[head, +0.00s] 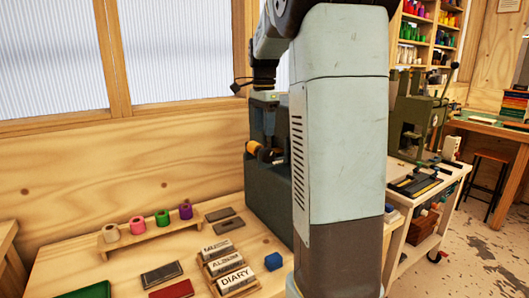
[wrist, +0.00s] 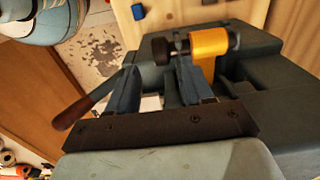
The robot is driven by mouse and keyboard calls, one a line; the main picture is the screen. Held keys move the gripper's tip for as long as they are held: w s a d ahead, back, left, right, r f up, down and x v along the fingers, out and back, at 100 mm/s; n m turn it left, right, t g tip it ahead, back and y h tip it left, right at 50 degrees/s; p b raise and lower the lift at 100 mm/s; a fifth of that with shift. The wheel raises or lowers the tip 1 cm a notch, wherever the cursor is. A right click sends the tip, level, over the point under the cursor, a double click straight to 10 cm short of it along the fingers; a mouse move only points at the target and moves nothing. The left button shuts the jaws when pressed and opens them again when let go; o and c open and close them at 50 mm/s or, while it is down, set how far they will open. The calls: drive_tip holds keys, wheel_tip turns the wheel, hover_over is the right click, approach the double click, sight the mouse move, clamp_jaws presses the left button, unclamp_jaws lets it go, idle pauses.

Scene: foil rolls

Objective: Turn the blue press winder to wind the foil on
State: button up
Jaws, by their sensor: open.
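The blue-grey press (head: 262,200) stands on the bench, partly hidden behind my arm. A gold foil roll (head: 252,147) is mounted on it, with a dark winder knob (head: 277,155) at its end. In the wrist view, the gold foil (wrist: 212,45) hangs down from its roll, and the dark winder knob (wrist: 162,51) sits at its left end. My gripper (wrist: 158,70) is open, its two fingers apart, with the knob showing just beyond and between the fingertips. I cannot tell if a finger touches it. In the head view, my gripper (head: 264,135) points down above the roll.
A wooden rack (head: 150,238) holds several coloured foil rolls at the left. Type blocks (head: 236,280) and a small blue cube (head: 273,261) lie in front of the press. A lever with a wooden handle (wrist: 75,112) slants at the left of the wrist view.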

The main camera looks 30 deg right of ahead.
sight(266, 149)
wheel_tip(266, 149, down, 9)
drive_tip(key=shift+r, duration=0.15)
drive_tip(key=shift+c, duration=0.5)
clamp_jaws()
drive_tip(key=shift+d+r+y, duration=0.1)
drive_tip(key=shift+d+y, duration=0.15)
drive_tip(key=shift+y, duration=0.85)
drive_tip(key=shift+d+r+y, duration=0.1)
drive_tip(key=shift+d+y, duration=0.1)
drive_tip(key=shift+y, duration=0.9)
drive_tip(key=shift+o, duration=0.5)
unclamp_jaws()
